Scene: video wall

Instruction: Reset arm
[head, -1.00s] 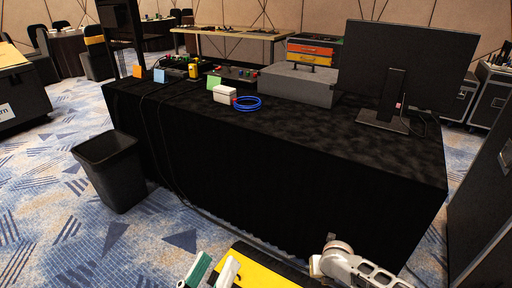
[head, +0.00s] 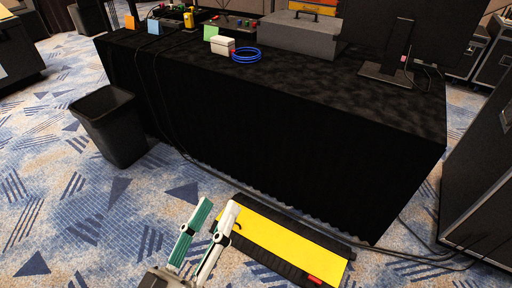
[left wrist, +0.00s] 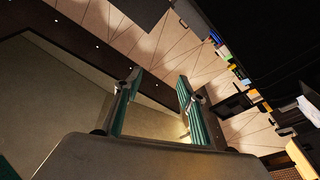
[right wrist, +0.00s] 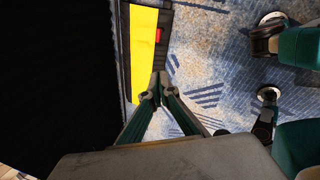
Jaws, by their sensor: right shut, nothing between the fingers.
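My left gripper (head: 219,206) is at the bottom of the head view, in front of the black-draped table. Its two green-lined fingers stand apart with nothing between them. In the left wrist view the left gripper (left wrist: 159,78) also shows its fingers apart, pointing up toward the walls and ceiling. My right gripper (right wrist: 157,84) is seen only in the right wrist view. Its fingertips meet and hold nothing, above the floor beside a yellow and black cable ramp (right wrist: 144,45).
A black bin (head: 112,125) stands left. The cable ramp (head: 285,240) lies before the table. A dark case (head: 485,170) stands right.

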